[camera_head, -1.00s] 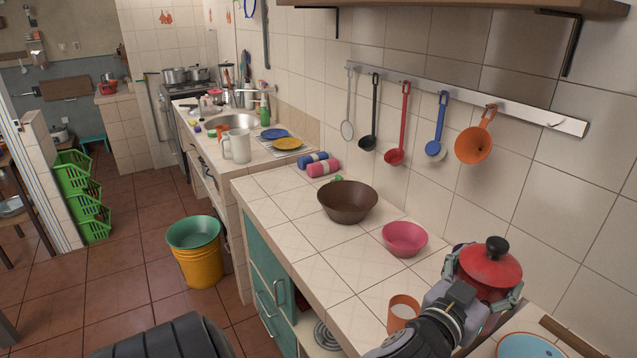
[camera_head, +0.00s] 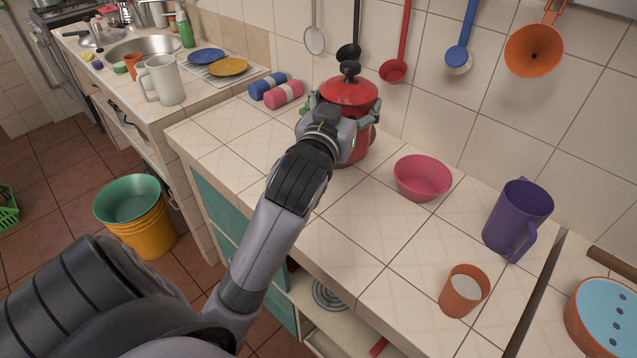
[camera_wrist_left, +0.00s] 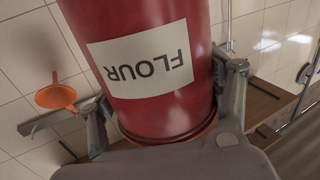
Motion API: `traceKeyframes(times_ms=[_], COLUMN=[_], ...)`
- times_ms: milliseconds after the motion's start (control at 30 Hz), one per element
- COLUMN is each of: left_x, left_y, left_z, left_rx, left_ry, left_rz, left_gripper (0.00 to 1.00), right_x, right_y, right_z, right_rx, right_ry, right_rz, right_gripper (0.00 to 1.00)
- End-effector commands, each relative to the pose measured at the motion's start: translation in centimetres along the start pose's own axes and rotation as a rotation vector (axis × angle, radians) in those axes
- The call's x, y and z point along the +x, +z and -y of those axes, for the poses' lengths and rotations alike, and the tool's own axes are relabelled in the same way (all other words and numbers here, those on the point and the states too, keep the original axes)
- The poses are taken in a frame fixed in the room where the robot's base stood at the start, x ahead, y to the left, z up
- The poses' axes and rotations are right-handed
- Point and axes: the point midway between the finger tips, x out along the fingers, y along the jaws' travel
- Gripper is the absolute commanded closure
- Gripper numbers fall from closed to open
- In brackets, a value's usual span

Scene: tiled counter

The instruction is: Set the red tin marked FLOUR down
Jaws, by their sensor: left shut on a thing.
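The red tin (camera_head: 349,93) with a black-knobbed lid is in the head view, above the back left part of the tiled counter (camera_head: 300,262). My left gripper (camera_head: 344,110) is shut around its sides. In the left wrist view, the tin (camera_wrist_left: 150,108) fills the middle between the fingers, with its white FLOUR label (camera_wrist_left: 146,60) upside down in the picture. My gripper and wrist hide much of the tin's lower part in the head view. I cannot tell whether its base touches the counter. My right gripper is not in view.
A pink bowl (camera_head: 422,179), a purple jug (camera_head: 517,220) and an orange cup (camera_head: 464,291) stand to the right. Blue and pink rolls (camera_head: 283,95) lie behind, to the left. The brown bowl is mostly or wholly hidden by the tin and gripper. Utensils hang on the wall.

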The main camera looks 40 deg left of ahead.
Motion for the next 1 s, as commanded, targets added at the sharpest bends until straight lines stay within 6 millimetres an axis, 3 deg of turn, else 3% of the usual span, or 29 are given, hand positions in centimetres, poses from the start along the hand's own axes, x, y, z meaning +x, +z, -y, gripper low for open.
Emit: traceKeyframes(times_ms=[167, 400, 600, 1000], left_x=[0.0, -0.1, 0.0, 0.0], left_y=[2.1, 8.4, 13.2, 17.9], left_z=[0.1, 0.1, 0.1, 0.1], left_rx=[-0.001, 0.000, -0.001, -0.001], left_ry=[-0.001, -0.002, -0.002, -0.002], left_rz=[0.004, 0.007, 0.004, 0.002], left_gripper=[0.89, 0.89, 0.89, 0.89], right_x=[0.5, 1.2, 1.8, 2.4], right_y=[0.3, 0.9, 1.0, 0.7], right_z=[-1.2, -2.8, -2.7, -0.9], right_rx=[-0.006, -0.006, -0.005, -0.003], right_ry=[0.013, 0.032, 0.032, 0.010], right_rz=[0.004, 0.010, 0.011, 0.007], right_gripper=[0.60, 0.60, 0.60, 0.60])
